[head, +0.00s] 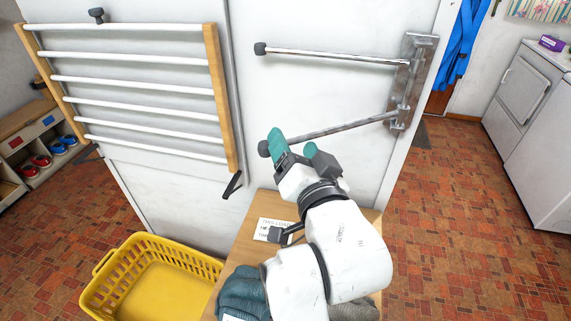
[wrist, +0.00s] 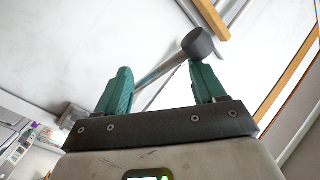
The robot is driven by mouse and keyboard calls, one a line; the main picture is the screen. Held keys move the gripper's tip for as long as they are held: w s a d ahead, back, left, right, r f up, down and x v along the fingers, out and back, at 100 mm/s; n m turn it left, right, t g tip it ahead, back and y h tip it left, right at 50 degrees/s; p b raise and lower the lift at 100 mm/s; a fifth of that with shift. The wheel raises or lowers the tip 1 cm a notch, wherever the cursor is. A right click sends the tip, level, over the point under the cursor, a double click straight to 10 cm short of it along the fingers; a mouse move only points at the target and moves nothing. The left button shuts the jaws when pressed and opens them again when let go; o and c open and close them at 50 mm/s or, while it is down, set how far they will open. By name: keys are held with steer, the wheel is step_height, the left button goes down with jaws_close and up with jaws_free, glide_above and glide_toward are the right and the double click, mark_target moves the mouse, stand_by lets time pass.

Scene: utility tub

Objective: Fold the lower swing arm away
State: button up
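The lower swing arm (head: 345,127) is a grey metal rod that sticks out to the left from a wall bracket (head: 408,85), with a dark round knob (head: 264,149) at its free end. My gripper (head: 293,143) is open at this rod, close to the knob. In the wrist view the rod (wrist: 158,73) crosses the gap between the teal fingers of my gripper (wrist: 160,80), with the knob (wrist: 199,43) by the right fingertip. I cannot tell whether a finger touches it. The upper swing arm (head: 330,54) also sticks out left, above.
A drying rack (head: 130,82) with white bars hangs on the wall at left. A wooden bench top (head: 252,240) holds a paper card (head: 270,229) and dark folded cloth (head: 245,292) below my arm. A yellow basket (head: 150,285) stands on the floor. White machines (head: 525,85) stand at right.

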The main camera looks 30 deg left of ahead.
steer(key=shift+n+g, duration=0.3)
steer(key=shift+s+d+f+p, duration=0.1)
steer(key=shift+s+p, duration=0.25)
steer(key=shift+s, duration=1.05)
steer(key=shift+s+f+p, duration=0.1)
steer(key=shift+s+p, duration=0.2)
steer(key=shift+s, duration=1.05)
